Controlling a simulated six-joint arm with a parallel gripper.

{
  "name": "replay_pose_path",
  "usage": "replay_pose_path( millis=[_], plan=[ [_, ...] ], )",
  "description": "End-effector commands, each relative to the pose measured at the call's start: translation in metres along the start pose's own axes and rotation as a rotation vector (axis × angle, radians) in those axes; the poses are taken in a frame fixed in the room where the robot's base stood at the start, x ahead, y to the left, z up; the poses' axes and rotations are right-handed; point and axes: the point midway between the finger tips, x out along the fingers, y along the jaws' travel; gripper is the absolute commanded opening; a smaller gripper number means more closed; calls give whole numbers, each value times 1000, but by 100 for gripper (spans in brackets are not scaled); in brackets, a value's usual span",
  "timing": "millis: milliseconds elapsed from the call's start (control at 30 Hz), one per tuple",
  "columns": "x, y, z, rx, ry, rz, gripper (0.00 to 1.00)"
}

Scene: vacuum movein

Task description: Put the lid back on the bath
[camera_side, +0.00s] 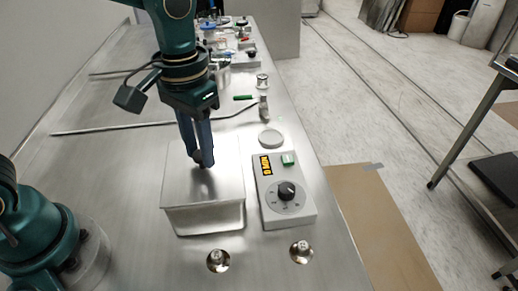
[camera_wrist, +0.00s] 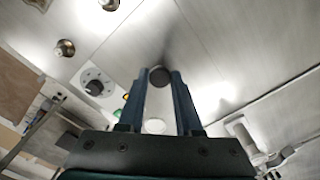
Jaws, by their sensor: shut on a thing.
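The lid (camera_side: 220,186) is a flat square of brushed metal with a dark round knob. It lies level over the bath (camera_side: 210,222), a metal box whose front wall shows below the lid's front edge. From these views I cannot tell whether the lid rests on the rim or is slightly above it. My gripper (camera_side: 203,160) points down over the lid's middle and is shut on the knob. In the wrist view the dark knob (camera_wrist: 160,77) sits between the fingertips (camera_wrist: 160,82). The bath's inside is hidden.
A control box (camera_side: 286,212) with a dial, display and green switch stands close to the right of the bath. A white disc (camera_side: 270,138) lies behind it. Two metal fittings (camera_side: 218,260) (camera_side: 301,251) are in front. A thin rod (camera_side: 150,127) lies behind the bath.

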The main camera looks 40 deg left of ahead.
Motion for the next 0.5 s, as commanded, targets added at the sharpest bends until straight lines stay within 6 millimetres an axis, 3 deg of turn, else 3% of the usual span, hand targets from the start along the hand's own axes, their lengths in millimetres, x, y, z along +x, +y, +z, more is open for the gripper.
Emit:
replay_pose_path(
  millis=[267, 300, 367, 500],
  plan=[
    [6, 0, 0, 0, 0, 0, 0],
    [6, 0, 0, 0, 0, 0, 41],
    [6, 0, 0, 0, 1, 0, 63],
    [6, 0, 0, 0, 1, 0, 63]
  ],
)
